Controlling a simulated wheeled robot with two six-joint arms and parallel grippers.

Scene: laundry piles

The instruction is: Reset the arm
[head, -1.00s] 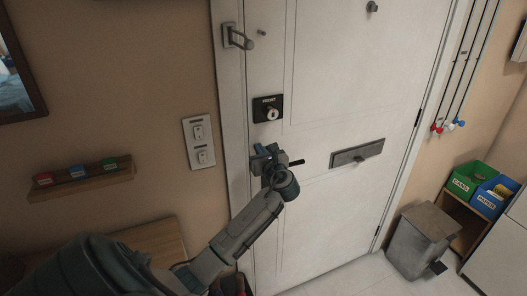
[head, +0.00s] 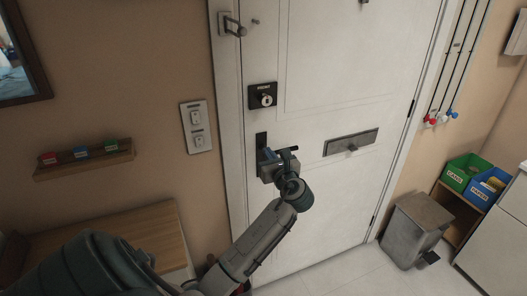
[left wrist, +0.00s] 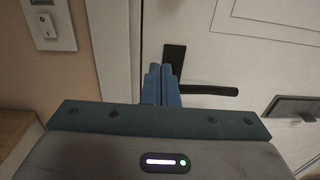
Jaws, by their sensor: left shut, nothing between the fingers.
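My left arm reaches up from the bottom of the head view. Its gripper (head: 268,155) is in front of the white door (head: 330,70), over the door handle. In the left wrist view the blue fingers (left wrist: 161,86) are together with nothing between them. The black door handle (left wrist: 208,89) lies just beyond and to the right of the fingers. Its dark backplate (left wrist: 175,55) rises behind the fingertips. I cannot tell whether the fingers touch the handle. My right gripper is not in view.
A black lock (head: 262,96) and a metal latch (head: 231,25) are on the door side above the handle. A mail slot (head: 350,142) is to the right. A grey bin (head: 415,232), a green box (head: 466,171) and a blue box (head: 488,188) stand right. A wooden table (head: 140,235) is lower left.

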